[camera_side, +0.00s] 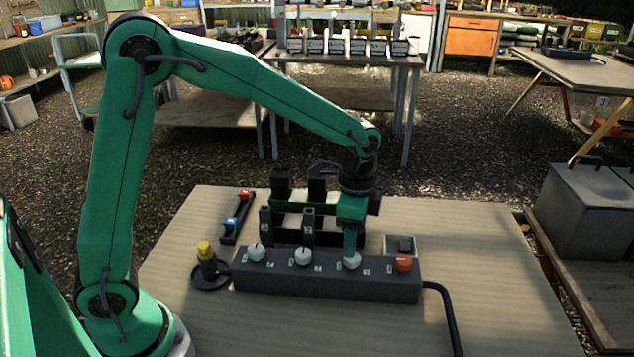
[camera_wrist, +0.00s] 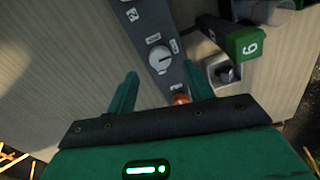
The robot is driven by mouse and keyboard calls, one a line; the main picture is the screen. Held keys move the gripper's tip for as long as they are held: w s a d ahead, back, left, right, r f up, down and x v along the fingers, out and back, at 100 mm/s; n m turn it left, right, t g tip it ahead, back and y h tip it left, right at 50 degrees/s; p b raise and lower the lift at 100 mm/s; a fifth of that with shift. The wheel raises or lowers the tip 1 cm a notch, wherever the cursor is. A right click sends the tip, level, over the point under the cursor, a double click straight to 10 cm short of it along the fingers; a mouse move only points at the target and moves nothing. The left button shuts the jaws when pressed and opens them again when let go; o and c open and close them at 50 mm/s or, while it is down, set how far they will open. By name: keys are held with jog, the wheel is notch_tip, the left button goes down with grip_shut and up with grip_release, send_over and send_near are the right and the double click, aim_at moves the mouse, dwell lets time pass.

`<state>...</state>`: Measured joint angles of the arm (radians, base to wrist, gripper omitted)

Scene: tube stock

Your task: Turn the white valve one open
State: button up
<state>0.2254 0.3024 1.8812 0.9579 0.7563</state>
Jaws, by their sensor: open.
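A dark valve block (camera_side: 330,285) lies across the front of the table with three white knobs and an orange knob (camera_side: 403,263) along its top. The left white knob (camera_side: 256,253) and middle white knob (camera_side: 303,257) are uncovered. My gripper (camera_side: 351,250) points down at the right white knob (camera_side: 352,262), its fingers partly hiding it. In the wrist view, my open gripper (camera_wrist: 163,85) has a white knob (camera_wrist: 159,59) just ahead of and between its fingertips. Small labels flank that knob; I cannot read which is valve one.
A dark rack (camera_side: 290,222) stands behind the block, and a green block marked 6 (camera_wrist: 248,44) shows close by. A small switch box (camera_side: 401,245) sits behind the orange knob. A yellow-topped post (camera_side: 206,255) stands left; a black cable (camera_side: 445,305) runs right.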

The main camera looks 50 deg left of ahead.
aim_at(352, 261)
jog(key=shift+f, duration=2.4)
jog(key=c, duration=1)
